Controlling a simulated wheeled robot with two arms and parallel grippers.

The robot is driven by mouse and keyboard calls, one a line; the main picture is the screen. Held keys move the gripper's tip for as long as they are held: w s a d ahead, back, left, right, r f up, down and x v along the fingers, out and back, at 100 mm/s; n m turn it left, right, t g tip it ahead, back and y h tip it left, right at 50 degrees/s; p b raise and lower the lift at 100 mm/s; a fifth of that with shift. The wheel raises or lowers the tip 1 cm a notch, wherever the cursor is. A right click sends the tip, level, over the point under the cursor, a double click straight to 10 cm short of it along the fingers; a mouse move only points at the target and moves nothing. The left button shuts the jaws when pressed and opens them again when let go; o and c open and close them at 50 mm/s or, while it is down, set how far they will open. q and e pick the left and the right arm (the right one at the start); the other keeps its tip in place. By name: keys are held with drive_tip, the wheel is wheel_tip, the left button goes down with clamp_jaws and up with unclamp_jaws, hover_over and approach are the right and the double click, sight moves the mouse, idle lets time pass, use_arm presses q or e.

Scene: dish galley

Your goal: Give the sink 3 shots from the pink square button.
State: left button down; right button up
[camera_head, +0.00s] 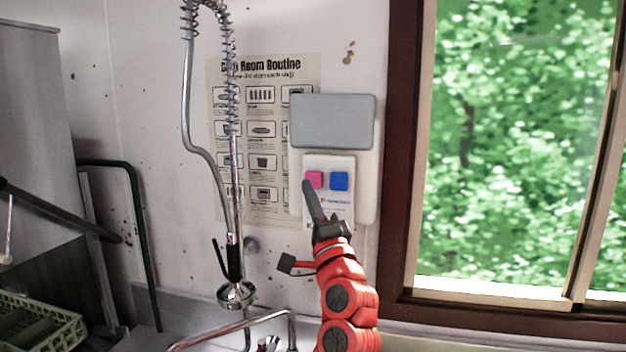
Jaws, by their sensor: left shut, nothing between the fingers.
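The pink square button (315,179) is on a white dispenser panel (343,213) on the wall, left of a blue square button (339,181). My left gripper (308,186) is shut and empty, on the red arm that comes up from below. Its fingertips overlap the left edge of the pink button in the picture. I cannot tell whether they touch it. Part of the sink (172,304) shows at the bottom, with most of it out of frame. My right gripper is not in view.
A coiled spray hose (232,100) with a spray head (236,293) hangs left of the panel, before a poster (262,213). A faucet (240,325) stands below. A dark window frame (398,150) is on the right. A dish rack (40,325) sits lower left.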

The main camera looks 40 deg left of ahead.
use_arm(q)
drive_tip(key=shift+s+d, duration=0.25)
drive_tip(key=shift+s, duration=0.25)
drive_tip(key=shift+s+d, duration=0.25)
drive_tip(key=shift+s, duration=0.25)
